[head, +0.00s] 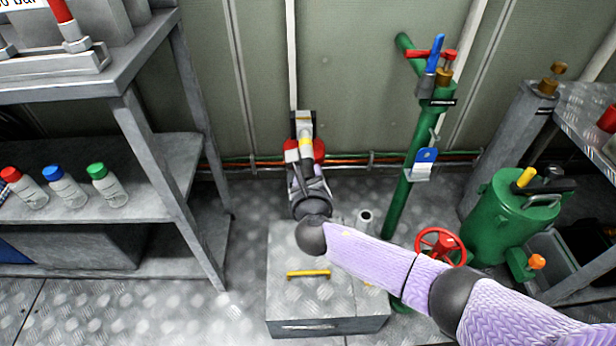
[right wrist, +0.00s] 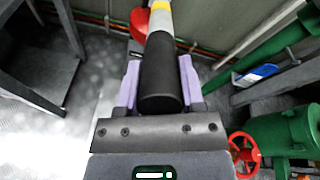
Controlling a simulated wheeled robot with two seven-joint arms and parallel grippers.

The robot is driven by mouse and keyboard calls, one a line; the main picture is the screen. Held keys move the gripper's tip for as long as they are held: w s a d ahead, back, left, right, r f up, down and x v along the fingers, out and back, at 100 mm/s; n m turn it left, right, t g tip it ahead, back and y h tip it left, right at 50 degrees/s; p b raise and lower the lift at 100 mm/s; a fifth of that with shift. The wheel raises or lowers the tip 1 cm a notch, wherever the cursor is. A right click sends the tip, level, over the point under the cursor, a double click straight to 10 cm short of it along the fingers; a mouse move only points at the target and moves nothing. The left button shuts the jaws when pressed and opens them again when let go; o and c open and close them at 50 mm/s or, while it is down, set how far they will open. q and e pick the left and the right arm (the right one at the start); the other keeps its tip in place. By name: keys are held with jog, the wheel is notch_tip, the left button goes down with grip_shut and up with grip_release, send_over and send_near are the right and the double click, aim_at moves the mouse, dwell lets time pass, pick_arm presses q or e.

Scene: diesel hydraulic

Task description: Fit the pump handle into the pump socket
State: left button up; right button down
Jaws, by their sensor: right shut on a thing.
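The pump handle (head: 305,145), a bar with a yellow band, is in my right gripper (head: 309,180) above the back of the grey tread-plate box. In the right wrist view its black grip (right wrist: 161,80) lies between the two purple fingers of my right gripper (right wrist: 158,74), which are shut on it. The handle points away towards the wall, with its far end cut off by the picture's top edge. A red part (head: 319,150) shows just behind the handle; it also shows in the right wrist view (right wrist: 139,22). I cannot make out the pump socket for certain. My left gripper is not in view.
The grey box (head: 290,305) has a yellow handle on top. A green post (head: 402,190) and red handwheel (head: 440,247) stand to the right, near a green tank (head: 500,222). A shelf (head: 150,180) with capped bottles is at left. Bare floor shows between shelf and box.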

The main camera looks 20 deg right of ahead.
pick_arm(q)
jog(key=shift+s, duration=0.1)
pick_arm(e)
jog(key=shift+c, duration=0.6)
grip_release()
jog(key=shift+s+r+p, duration=0.25)
jog(key=shift+s+p, duration=0.1)
pick_arm(q)
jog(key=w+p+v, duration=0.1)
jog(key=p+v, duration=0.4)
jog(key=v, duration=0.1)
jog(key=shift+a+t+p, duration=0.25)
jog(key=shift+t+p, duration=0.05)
jog(key=shift+p, duration=0.1)
pick_arm(e)
jog(key=v, duration=0.9)
jog(key=shift+s+f, duration=0.15)
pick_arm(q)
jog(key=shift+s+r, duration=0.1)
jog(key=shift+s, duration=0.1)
pick_arm(e)
jog(key=shift+a, duration=0.1)
